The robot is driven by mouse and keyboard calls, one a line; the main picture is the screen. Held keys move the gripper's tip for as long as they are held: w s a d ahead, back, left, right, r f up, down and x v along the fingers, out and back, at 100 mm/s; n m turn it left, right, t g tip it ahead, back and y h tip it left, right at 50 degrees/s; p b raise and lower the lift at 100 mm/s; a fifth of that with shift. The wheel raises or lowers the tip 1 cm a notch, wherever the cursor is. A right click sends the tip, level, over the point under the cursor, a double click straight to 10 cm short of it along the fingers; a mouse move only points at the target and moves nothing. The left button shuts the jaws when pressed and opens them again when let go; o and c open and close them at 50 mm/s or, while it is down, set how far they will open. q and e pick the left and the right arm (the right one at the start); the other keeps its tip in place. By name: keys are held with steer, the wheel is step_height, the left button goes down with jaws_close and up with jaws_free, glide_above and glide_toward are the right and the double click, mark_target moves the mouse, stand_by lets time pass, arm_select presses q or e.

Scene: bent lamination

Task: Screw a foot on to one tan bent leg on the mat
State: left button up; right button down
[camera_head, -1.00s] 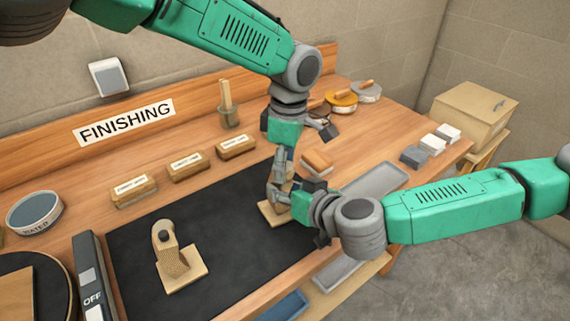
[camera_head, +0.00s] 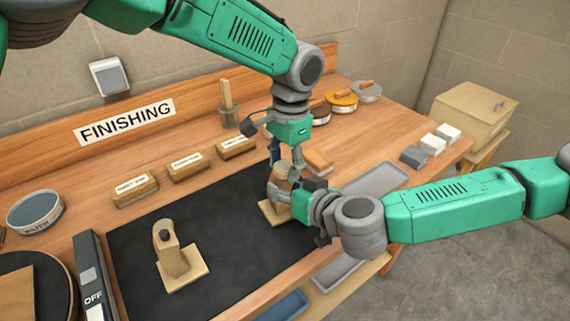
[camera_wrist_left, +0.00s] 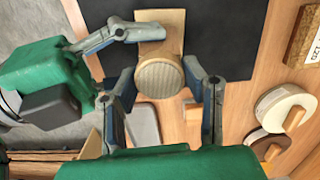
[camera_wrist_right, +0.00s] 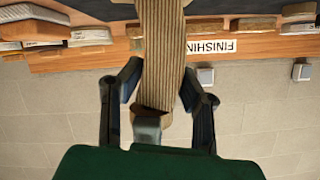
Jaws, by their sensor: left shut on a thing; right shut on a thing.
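One tan bent leg (camera_head: 171,258) stands on its flat base on the black mat (camera_head: 215,225), with a dark round spot near its top. A second tan leg (camera_head: 270,213) stands at the mat's right side, largely hidden by my grippers. My left gripper (camera_head: 284,166) reaches down from above, its fingers on either side of a round tan piece (camera_wrist_left: 160,77), apparently the foot, at this leg's top. Its seating is hidden. My right gripper (camera_head: 290,193) comes from the right, its fingers closed around the striped leg (camera_wrist_right: 162,60) in the right wrist view.
Several labelled blocks (camera_head: 187,166) line the mat's back edge. A grey tray (camera_head: 376,182) and an orange-brown block (camera_head: 318,162) lie near the grippers. A switch box marked OFF (camera_head: 93,275) borders the mat at left. The mat between the legs is clear.

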arm_select(q)
steer(key=m, duration=0.4)
steer(key=shift+w+r+m, duration=0.1)
steer(key=shift+w+m, duration=0.15)
steer(key=shift+m, duration=0.05)
arm_select(e)
steer(key=shift+s+a+f, duration=0.1)
steer(key=shift+s+a, duration=0.05)
steer(key=shift+s, duration=0.1)
arm_select(q)
steer(key=m, duration=0.4)
steer(key=shift+d+m, duration=0.1)
steer(key=shift+m, duration=0.2)
steer(key=m, duration=0.7)
steer(key=shift+s, duration=0.1)
arm_select(e)
steer(key=shift+s, duration=0.1)
arm_select(q)
steer(key=o, duration=1)
steer(key=shift+o, duration=1.3)
steer(key=shift+d, duration=0.1)
steer(key=shift+s, duration=0.1)
arm_select(e)
steer(key=shift+f, duration=0.1)
arm_select(q)
steer(key=shift+r, duration=2.15)
arm_select(e)
steer(key=shift+w, duration=0.2)
